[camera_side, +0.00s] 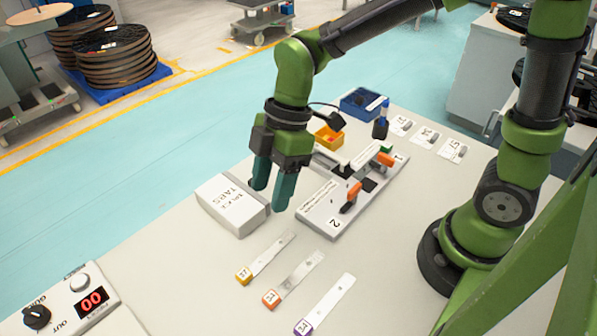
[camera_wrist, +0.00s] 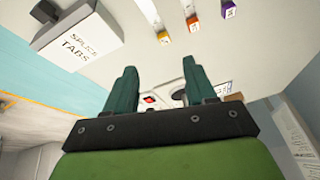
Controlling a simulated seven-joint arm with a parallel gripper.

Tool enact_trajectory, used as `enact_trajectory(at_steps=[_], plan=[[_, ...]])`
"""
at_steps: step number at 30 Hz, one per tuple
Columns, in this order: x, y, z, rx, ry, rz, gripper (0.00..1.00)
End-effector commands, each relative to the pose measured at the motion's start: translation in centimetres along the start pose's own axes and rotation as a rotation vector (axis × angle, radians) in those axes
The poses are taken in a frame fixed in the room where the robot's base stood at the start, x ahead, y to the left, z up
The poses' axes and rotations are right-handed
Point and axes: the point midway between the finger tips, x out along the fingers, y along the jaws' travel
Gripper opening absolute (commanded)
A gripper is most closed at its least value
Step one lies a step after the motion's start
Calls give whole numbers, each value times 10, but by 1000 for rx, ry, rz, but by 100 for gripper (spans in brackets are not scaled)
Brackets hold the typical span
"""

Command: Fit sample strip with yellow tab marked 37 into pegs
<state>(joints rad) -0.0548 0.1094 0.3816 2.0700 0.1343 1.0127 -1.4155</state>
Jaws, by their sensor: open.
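The strip with the yellow tab (camera_side: 243,276) lies flat on the table, its pale strip pointing up and right; its mark is too small to read surely. In the wrist view the yellow tab (camera_wrist: 163,38) is near the top. My gripper (camera_side: 269,198) is open and empty, fingers pointing down, above the table between the splice tabs box and the fixture; its fingers also show in the wrist view (camera_wrist: 160,64). The long fixture (camera_side: 318,225), marked 2 at its near end, carries orange-handled clamps and a black block. I cannot make out the pegs clearly.
Strips with an orange tab (camera_side: 270,299) and a purple tab (camera_side: 303,327) lie beside it. The white splice tabs box (camera_side: 235,208) stands left of the fixture. A yellow bin (camera_side: 328,139) and blue bin (camera_side: 358,106) stand behind. A counter box (camera_side: 73,303) is at lower left.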

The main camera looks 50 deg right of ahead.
Motion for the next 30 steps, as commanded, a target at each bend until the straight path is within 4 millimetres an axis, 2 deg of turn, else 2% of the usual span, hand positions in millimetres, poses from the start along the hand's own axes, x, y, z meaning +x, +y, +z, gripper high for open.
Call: enact_trajectory(at_steps=[3, 8, 11, 21, 25, 30], plan=[[-3, 0, -10, -184, 19, -2, 55], [0, -1, -9, -287, 19, -6, 55], [13, -1, -9, -296, 17, -10, 55], [86, -2, -10, -292, 17, -11, 55], [104, -2, -10, -293, 18, -7, 55], [115, -2, -11, -291, 18, -4, 55]])
